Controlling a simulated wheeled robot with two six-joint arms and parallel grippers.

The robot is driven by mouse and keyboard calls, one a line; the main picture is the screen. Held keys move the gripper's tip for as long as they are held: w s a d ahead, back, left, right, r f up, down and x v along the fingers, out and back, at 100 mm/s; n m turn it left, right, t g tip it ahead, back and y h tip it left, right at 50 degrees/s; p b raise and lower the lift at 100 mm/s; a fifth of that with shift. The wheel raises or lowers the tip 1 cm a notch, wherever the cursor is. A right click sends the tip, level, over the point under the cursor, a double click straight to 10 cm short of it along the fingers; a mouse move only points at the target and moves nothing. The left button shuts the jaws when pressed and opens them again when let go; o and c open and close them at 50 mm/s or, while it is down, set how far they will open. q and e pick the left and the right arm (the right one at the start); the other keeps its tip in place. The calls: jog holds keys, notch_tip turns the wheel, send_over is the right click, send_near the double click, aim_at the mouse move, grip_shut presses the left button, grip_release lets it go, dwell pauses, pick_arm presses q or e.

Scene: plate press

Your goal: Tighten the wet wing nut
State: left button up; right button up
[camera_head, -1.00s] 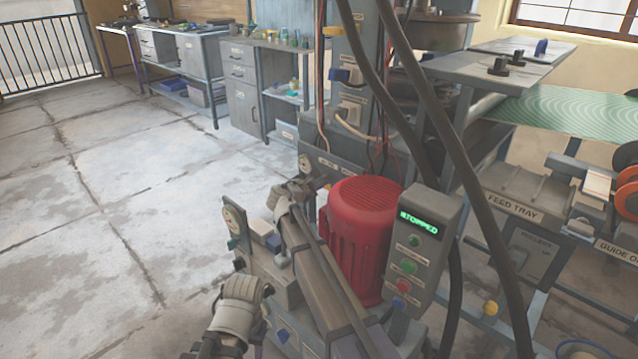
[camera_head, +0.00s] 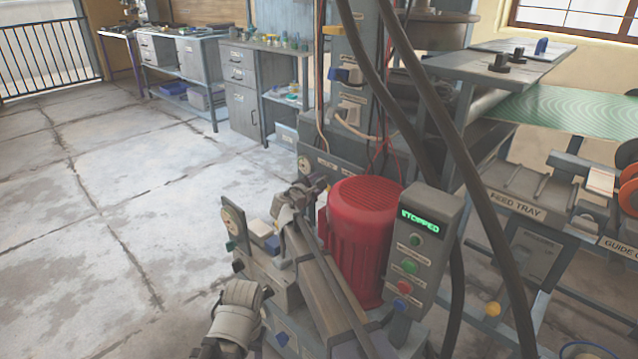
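I cannot tell which part is the wet wing nut. My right gripper (camera_head: 316,188) is at the end of a long grey arm, left of the red motor (camera_head: 360,235). It is close to a small yellow part (camera_head: 327,187); contact and finger opening cannot be made out.
A control box (camera_head: 423,255) reading STOPPED stands right of the motor. Thick dark hoses (camera_head: 455,150) cross in front. A gauge (camera_head: 233,225) and a green knob (camera_head: 231,245) are on the left side. The feed tray (camera_head: 515,205) is at right. Open concrete floor (camera_head: 110,230) lies left.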

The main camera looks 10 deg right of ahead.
jog(key=p+v, duration=0.1)
jog(key=v, duration=0.7)
jog(key=shift+p, duration=0.35)
